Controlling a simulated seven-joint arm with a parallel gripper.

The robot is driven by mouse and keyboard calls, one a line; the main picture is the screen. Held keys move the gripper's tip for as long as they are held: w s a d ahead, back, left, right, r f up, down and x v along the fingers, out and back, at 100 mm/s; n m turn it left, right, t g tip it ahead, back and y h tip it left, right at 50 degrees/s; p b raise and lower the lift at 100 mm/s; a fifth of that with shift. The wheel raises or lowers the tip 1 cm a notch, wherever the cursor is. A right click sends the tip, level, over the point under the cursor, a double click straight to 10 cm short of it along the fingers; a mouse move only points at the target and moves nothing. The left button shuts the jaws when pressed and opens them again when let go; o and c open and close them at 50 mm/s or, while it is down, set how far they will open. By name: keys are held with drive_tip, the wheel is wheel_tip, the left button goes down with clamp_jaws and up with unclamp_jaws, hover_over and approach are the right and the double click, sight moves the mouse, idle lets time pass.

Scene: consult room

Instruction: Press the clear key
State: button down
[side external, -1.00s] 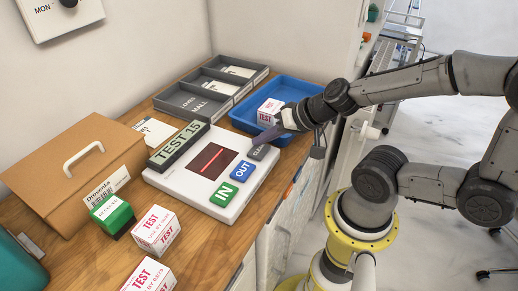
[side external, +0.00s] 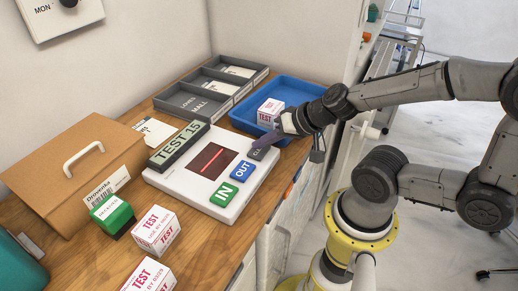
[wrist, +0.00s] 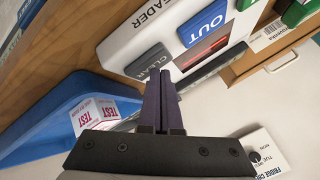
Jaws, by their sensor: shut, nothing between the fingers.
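The grey clear key (side external: 262,154) is on the top right of the white reader (side external: 190,181), above the blue OUT key (side external: 241,170) and green IN key (side external: 223,194). In the wrist view, the clear key (wrist: 148,63) is partly beyond my fingertips, its lettering visible. My gripper (side external: 262,145) is shut and empty, its dark purple fingers together, pointing down at the clear key. In the wrist view, the fingertips (wrist: 161,70) overlap the key's edge. I cannot tell whether they touch it. Fingers hide part of the key in the side view.
A blue tray (side external: 240,122) with a white TEST box (side external: 269,112) stands just behind the key. A grey display reading TEST 15 (side external: 180,143) is at the reader's left.

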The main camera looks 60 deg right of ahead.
sight(263, 152)
drive_tip(key=shift+f, duration=0.4)
idle(0.6)
drive_tip(key=shift+r, duration=0.95)
drive_tip(key=shift+r, duration=2.5)
